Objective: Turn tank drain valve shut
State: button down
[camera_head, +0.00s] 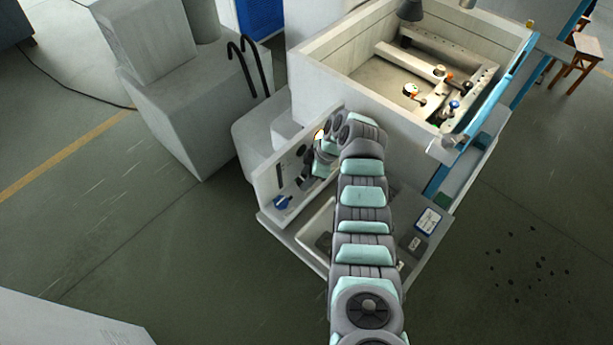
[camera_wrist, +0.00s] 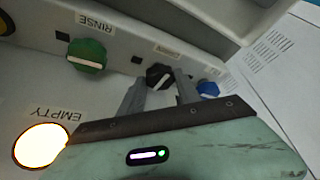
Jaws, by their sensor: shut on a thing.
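A black knob (camera_wrist: 157,71) with a white pointer line sits on the light panel in the wrist view. My gripper (camera_wrist: 161,84) has one finger on each side of it and is shut on it. The knob's own label is too small to read, so I cannot confirm that it is the drain valve. A green knob (camera_wrist: 86,54) under the label RINSE is to the left, and a blue knob (camera_wrist: 208,88) is to the right. In the head view my gripper (camera_head: 306,172) is at the panel, and my arm hides part of it.
A lit yellow lamp (camera_wrist: 40,146) labelled EMPTY is beside my gripper. In the head view, the open tank (camera_head: 345,100) stands behind the panel. A shelf with a white tray (camera_head: 312,228) and a small display device (camera_head: 428,221) lies below. The floor around is mostly open.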

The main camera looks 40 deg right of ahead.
jog(key=shift+a+m, duration=0.1)
jog(key=shift+m, duration=0.9)
jog(key=shift+s+a+m+t+h, duration=0.1)
jog(key=shift+m+t+h, duration=0.2)
jog(key=shift+m+h, duration=0.25)
jog(key=m, duration=0.2)
jog(key=m+h+p, duration=0.1)
jog(key=m+h, duration=0.1)
jog(key=m, duration=0.1)
jog(key=shift+a+r+m+t+p, duration=0.1)
jog(key=shift+a+m+t+p, duration=0.15)
jog(key=shift+m+t+p, duration=0.1)
jog(key=m, duration=0.2)
jog(key=m+h, duration=0.1)
jog(key=m, duration=0.1)
jog(key=shift+a+h+p, duration=0.15)
jog(key=shift+h+p, duration=0.1)
jog(key=shift+p, duration=0.05)
jog(key=shift+a+m+g+h, duration=0.1)
jog(key=shift+m+g+h, duration=0.5)
jog(key=shift+m, duration=1.4)
jog(key=c, duration=1.1)
grip_release()
